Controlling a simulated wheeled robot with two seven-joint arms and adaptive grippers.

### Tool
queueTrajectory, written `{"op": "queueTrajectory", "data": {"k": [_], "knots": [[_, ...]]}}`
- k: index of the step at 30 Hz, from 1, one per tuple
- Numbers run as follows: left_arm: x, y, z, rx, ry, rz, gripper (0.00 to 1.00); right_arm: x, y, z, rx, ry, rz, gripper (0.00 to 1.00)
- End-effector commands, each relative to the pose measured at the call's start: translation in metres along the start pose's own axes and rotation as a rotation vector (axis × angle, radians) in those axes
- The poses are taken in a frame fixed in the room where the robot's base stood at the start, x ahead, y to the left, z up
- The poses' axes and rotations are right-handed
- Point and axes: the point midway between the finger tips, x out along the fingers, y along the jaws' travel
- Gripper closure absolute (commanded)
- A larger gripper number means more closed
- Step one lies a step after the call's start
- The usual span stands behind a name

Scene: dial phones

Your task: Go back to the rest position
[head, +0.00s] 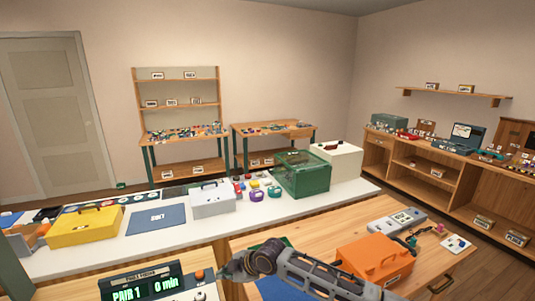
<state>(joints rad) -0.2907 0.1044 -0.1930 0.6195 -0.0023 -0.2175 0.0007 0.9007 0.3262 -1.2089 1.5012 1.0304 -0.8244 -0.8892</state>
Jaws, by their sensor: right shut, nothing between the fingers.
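My right arm comes in from the bottom right, and my right gripper (232,270) is at its left end, low in the middle of the head view. It is shut with nothing in it, and sits over the near wooden table (330,222), just right of a dark display box (148,284) reading "PAIR 1" and "0 min". My left gripper is not in view.
A white counter (110,256) behind holds a yellow case (86,226), a light grey case (212,200), a green clear box (301,174) and a cream box (337,160). A grey device (398,221) and small items lie at the table's right. Wooden shelves line the walls.

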Motion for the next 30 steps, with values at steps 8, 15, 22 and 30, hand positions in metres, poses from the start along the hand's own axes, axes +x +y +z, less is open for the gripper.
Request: {"op": "queueTrajectory", "data": {"k": [8,15,22,30], "knots": [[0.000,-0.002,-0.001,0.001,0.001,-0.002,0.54,0.001,-0.015,-0.010,0.036,0.016,-0.010,1.00],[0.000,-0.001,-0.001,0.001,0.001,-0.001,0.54,0.000,-0.036,-0.023,0.093,0.033,-0.021,1.00],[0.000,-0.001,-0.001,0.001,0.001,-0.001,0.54,-0.006,-0.059,-0.036,0.185,0.049,-0.025,1.00],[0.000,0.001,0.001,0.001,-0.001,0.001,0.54,-0.019,-0.081,-0.041,0.308,0.049,-0.015,1.00]]}}
